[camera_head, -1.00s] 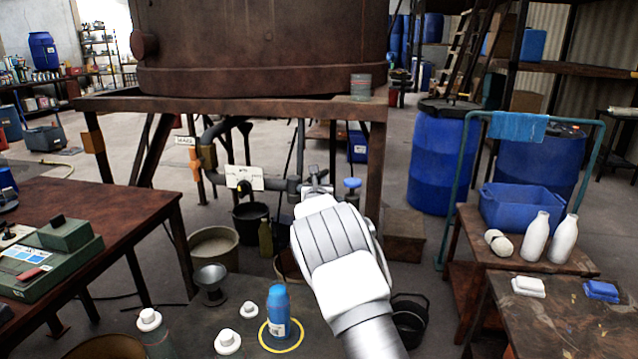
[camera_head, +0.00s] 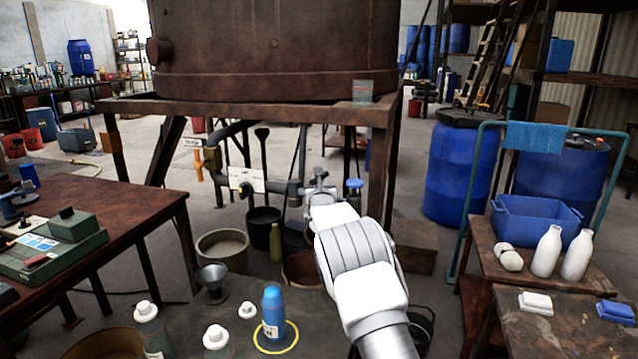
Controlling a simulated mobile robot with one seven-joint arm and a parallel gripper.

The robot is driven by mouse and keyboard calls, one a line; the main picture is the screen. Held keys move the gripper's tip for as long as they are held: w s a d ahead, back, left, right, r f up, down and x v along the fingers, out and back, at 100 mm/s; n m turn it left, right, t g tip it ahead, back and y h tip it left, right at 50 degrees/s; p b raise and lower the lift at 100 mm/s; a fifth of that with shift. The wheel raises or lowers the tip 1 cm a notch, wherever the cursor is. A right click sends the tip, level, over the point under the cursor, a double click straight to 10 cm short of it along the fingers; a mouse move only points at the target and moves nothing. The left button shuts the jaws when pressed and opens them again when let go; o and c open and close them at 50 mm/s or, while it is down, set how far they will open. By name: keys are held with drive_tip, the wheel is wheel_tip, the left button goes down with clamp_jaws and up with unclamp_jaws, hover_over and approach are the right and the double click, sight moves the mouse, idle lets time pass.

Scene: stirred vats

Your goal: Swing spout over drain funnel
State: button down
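A dark grey pipe (camera_head: 283,187) runs under the rusty vat (camera_head: 270,50), with a white label plate (camera_head: 250,180) on it. A blue-topped valve (camera_head: 354,184) shows just right of my gripper. I cannot make out the spout clearly; part of the pipe end is hidden behind my gripper. A grey metal funnel (camera_head: 212,280) stands at the lower left, apart from my gripper. My gripper (camera_head: 319,182) is at the right end of the pipe. Its fingers are small and overlap the pipework, so I cannot tell whether they are open or touching it.
Buckets (camera_head: 222,246) stand under the pipe. The vat frame's leg (camera_head: 380,170) is right of my gripper. A workbench (camera_head: 130,225) is at left, a blue crate (camera_head: 535,214) at right.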

idle(0.4)
drive_tip(key=c, duration=0.8)
unclamp_jaws()
drive_tip(key=shift+c, duration=0.2)
drive_tip(key=s+b, duration=0.2)
drive_tip(key=s, duration=1.5)
drive_tip(key=shift+s+b, duration=0.2)
drive_tip(key=shift+b, duration=0.2)
drive_tip(key=shift+d, duration=0.1)
